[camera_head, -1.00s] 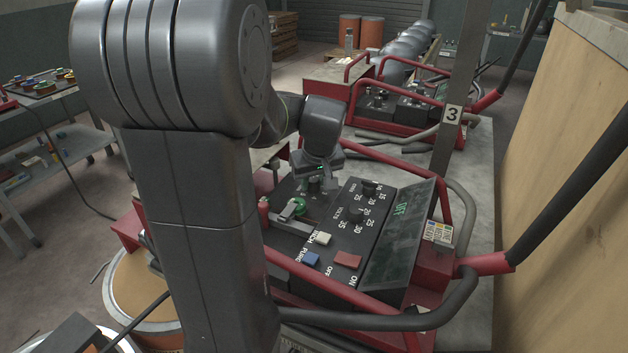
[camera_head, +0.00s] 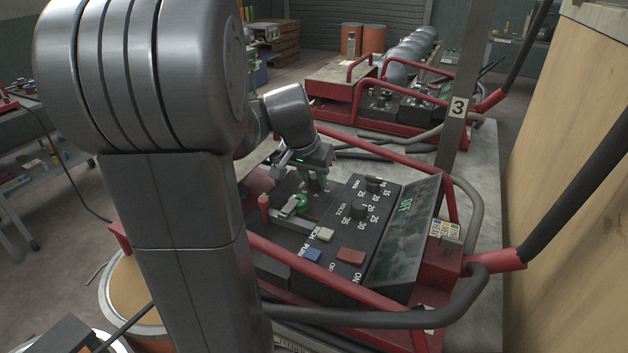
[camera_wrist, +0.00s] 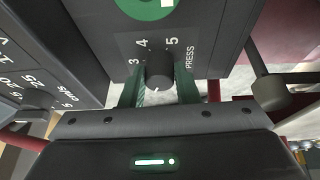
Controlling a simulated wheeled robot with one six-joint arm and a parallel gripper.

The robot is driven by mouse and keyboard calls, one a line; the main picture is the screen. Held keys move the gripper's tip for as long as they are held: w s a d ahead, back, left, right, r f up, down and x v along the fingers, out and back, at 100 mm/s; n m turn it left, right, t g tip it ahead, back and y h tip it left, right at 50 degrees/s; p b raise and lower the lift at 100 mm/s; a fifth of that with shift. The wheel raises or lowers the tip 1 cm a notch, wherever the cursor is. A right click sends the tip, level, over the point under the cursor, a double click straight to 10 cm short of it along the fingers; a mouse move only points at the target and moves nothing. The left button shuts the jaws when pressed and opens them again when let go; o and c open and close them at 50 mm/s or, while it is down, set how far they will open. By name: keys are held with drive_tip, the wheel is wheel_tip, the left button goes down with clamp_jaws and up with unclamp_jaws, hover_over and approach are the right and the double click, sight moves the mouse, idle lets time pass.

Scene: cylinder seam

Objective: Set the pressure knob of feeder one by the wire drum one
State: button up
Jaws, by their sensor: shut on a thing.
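The feeder's black control panel (camera_head: 338,250) sits in a red tube frame in the head view. My gripper (camera_head: 311,184) is over its far left part, behind a green round part (camera_head: 300,203). In the wrist view the dark pressure knob (camera_wrist: 160,70), beside the word PRESS and the numbers 3, 4 and 5, stands between the green fingers of my gripper (camera_wrist: 160,88). The gripper is shut on this knob. A small light mark shows on the knob's near edge. In the head view my gripper mostly hides the knob.
Two other knobs (camera_head: 358,211), a red switch (camera_head: 350,256), a blue button (camera_head: 312,255) and a tilted green display (camera_head: 400,235) lie close by. Red rails (camera_head: 380,159) surround the panel. A post marked 3 (camera_head: 458,107) and a second feeder (camera_head: 385,105) stand behind.

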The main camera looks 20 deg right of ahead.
drive_tip(key=shift+m, duration=0.3)
idle(0.4)
drive_tip(key=o, duration=1)
drive_tip(key=v, duration=1.4)
drive_tip(key=shift+w+a, duration=0.1)
drive_tip(key=shift+w, duration=0.1)
drive_tip(key=shift+f, duration=0.2)
drive_tip(key=x, duration=1.3)
drive_tip(key=shift+d+f, duration=0.25)
drive_tip(key=shift+s, duration=0.1)
